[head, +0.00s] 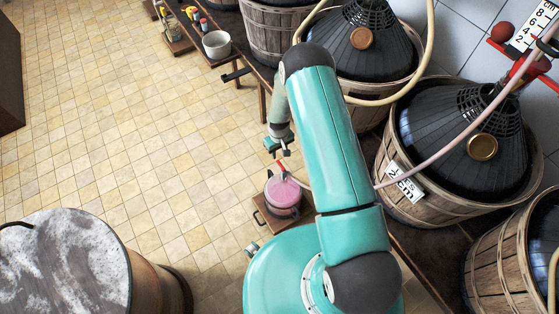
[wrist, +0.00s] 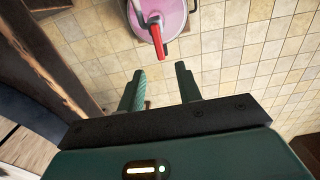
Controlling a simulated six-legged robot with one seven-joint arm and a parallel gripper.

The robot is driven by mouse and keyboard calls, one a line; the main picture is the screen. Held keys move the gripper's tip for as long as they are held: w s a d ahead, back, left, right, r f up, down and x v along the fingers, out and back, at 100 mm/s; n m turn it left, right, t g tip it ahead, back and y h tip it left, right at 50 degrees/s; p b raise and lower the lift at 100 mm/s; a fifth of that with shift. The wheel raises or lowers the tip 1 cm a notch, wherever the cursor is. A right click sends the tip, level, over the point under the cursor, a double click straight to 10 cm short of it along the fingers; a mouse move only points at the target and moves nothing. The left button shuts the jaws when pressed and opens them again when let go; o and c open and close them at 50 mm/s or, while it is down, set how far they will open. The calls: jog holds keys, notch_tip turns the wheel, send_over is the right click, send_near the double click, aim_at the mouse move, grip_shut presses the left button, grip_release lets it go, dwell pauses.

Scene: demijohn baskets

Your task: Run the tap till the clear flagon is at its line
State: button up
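The flagon (head: 283,197), with pink liquid showing, stands low by the bench; it also shows at the top of the wrist view (wrist: 178,28). Its fill line cannot be made out. A red tap handle (head: 281,167) is above the flagon, at the end of a pinkish hose (head: 440,154); in the wrist view the red handle (wrist: 157,38) points down toward my fingers. My gripper (head: 278,150) is just above the tap in the head view. In the wrist view its two fingers (wrist: 159,70) are apart with nothing between them, short of the handle.
Basketed demijohns (head: 468,135) line the bench on the right, one with a "2 cm" label (head: 405,184). A cm scale (head: 528,30) stands at top right. A barrel (head: 70,262) stands lower left; the tiled floor between is clear.

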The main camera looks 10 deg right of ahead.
aim_at(279, 162)
notch_tip(279, 162, down, 7)
jog(key=shift+r, duration=0.1)
dwell(0.3)
grip_shut()
